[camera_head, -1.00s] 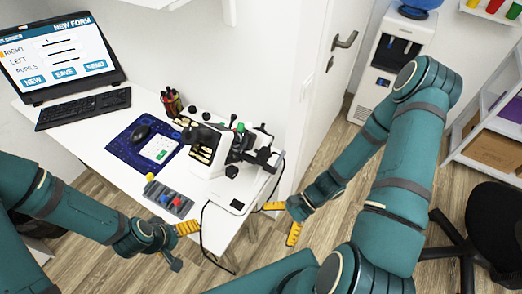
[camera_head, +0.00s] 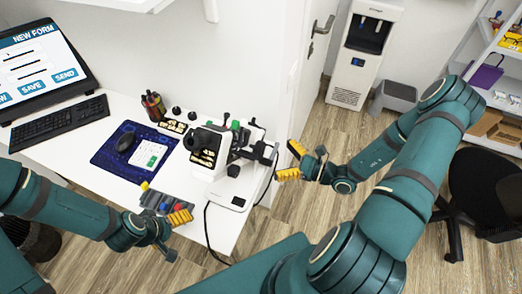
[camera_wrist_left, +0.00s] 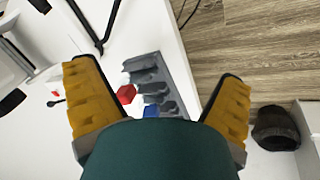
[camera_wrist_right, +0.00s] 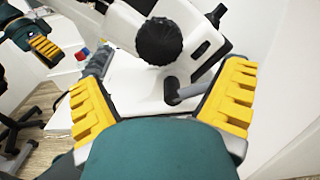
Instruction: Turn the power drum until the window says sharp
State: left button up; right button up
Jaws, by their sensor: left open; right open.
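The white and black eye instrument (camera_head: 210,178) stands at the table's right end. A black ribbed knob on its side, likely the power drum (camera_wrist_right: 160,40), shows large in the right wrist view; it also shows small in the head view (camera_head: 233,170). I can read no window text. My right gripper (camera_head: 290,161) is open and empty, to the right of the instrument and apart from it. In its wrist view the knob lies beyond the open fingers (camera_wrist_right: 162,78). My left gripper (camera_head: 178,232) is open and empty at the table's front edge, near a grey rack (camera_wrist_left: 150,75).
The rack holds red and blue pieces. A pen holder (camera_head: 153,106) stands behind. A cable (camera_head: 207,235) hangs off the front edge. The door (camera_head: 305,85) is right of the table.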

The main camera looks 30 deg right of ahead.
aim_at(263, 152)
jog(key=x, duration=0.7)
